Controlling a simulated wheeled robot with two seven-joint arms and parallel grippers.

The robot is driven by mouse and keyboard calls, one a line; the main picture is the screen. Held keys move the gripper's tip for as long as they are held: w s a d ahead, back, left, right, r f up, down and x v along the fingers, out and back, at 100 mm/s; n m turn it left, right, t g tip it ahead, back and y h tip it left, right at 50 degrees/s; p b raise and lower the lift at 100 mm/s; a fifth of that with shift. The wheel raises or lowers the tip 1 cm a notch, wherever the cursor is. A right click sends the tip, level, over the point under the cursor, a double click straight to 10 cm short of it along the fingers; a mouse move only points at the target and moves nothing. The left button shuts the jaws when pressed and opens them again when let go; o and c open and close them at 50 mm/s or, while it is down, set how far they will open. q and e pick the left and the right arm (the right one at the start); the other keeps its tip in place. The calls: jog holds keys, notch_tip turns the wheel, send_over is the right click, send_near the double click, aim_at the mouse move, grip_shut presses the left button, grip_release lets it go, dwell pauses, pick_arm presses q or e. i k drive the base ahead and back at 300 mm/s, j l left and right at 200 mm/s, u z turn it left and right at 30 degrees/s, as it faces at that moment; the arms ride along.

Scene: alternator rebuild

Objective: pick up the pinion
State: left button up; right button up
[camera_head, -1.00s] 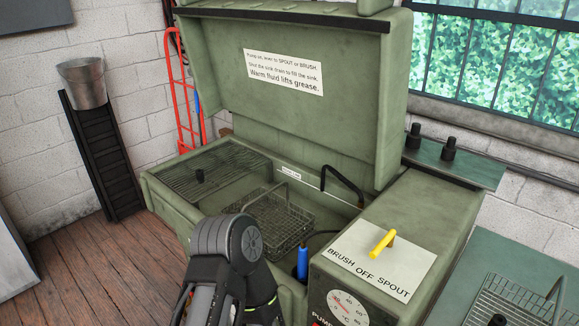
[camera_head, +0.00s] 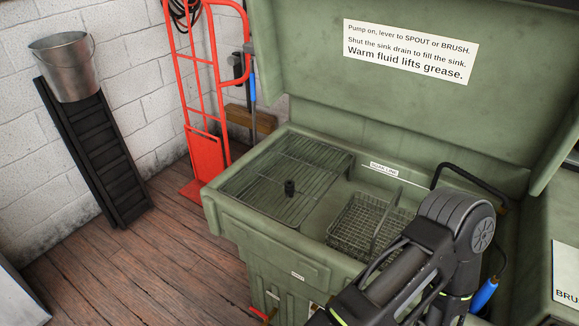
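A small dark upright part (camera_head: 289,187), which may be the pinion, stands on the wire rack (camera_head: 262,205) on the left side of the green parts washer. It is too small to make out teeth. One of my black arms covers the lower right of the view, in front of the sink and its basket. Neither of my grippers shows in this view, so I cannot tell what they hold.
A wire basket (camera_head: 347,226) with a handle sits in the washer sink (camera_head: 345,191). The raised green lid (camera_head: 310,80) is behind. A blue brush (camera_head: 484,295) is at the right. A red hand truck (camera_head: 207,158) and a bucket (camera_head: 66,72) stand left; the floor between is clear.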

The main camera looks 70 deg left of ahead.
aim_at(288, 183)
jog(key=k+j, duration=0.35)
jog(key=j, duration=0.15)
jog(key=k+j, duration=0.35)
jog(key=j, duration=0.2)
jog(key=k+j, duration=0.35)
jog(key=j, duration=0.15)
jog(key=z, duration=0.05)
